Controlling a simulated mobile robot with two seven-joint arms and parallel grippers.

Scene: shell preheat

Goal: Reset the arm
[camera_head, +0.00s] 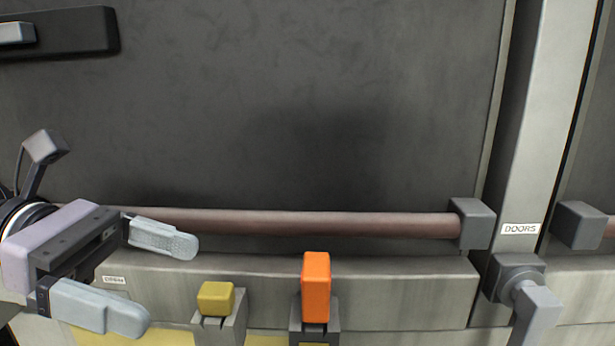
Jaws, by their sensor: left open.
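My left gripper (170,283) comes in from the left edge at the lower left of the head view. Its two pale grey fingers are spread apart, with nothing between them. The gripper is in front of the left part of a reddish-brown horizontal bar (330,224) and hides that end. My right gripper does not show.
Below the bar are a yellow block (216,298) and an upright orange block (316,287), each on a grey mount. A grey post (548,120) labelled "DOORS" stands at the right, with a grey knob-like fitting (518,278) below. A dark panel (300,100) fills the back.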

